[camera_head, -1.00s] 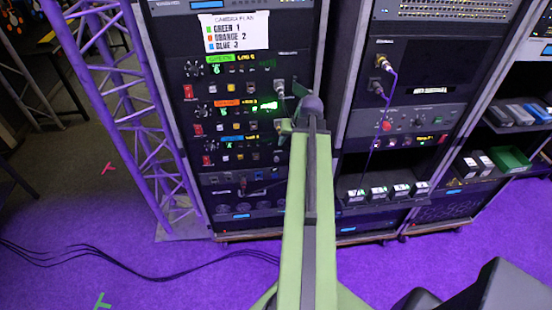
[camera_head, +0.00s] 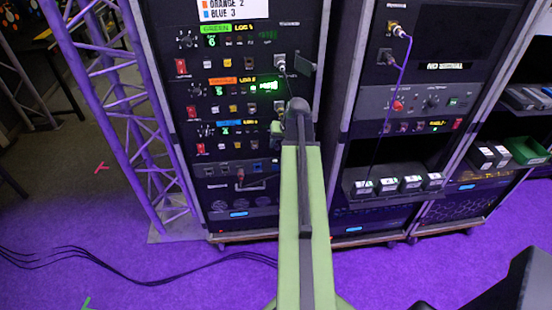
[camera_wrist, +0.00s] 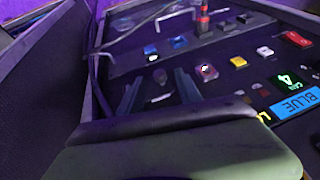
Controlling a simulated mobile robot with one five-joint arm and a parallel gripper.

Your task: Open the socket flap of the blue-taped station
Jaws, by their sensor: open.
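The blue-taped station is the lowest of three taped rows on the left rack; its blue tape (camera_head: 230,123) shows left of my arm in the head view. In the wrist view its blue label (camera_wrist: 296,104) is at the right, beside a green lit digit. My gripper (camera_wrist: 158,79) is open, its two dark fingers apart and pointing at the panel. A small dark round piece (camera_wrist: 160,76) shows between the fingers, seemingly at the station's socket; I cannot tell whether it is the flap or whether a finger touches it. In the head view my arm hides this spot.
The orange-taped row (camera_head: 222,80) and green-taped row (camera_head: 215,28) lie above, with a cable plugged in at the green row's right end (camera_head: 280,62). A purple truss (camera_head: 125,110) stands left. A second rack (camera_head: 425,100) with a purple cable stands right. Black cables (camera_head: 140,272) lie on the floor.

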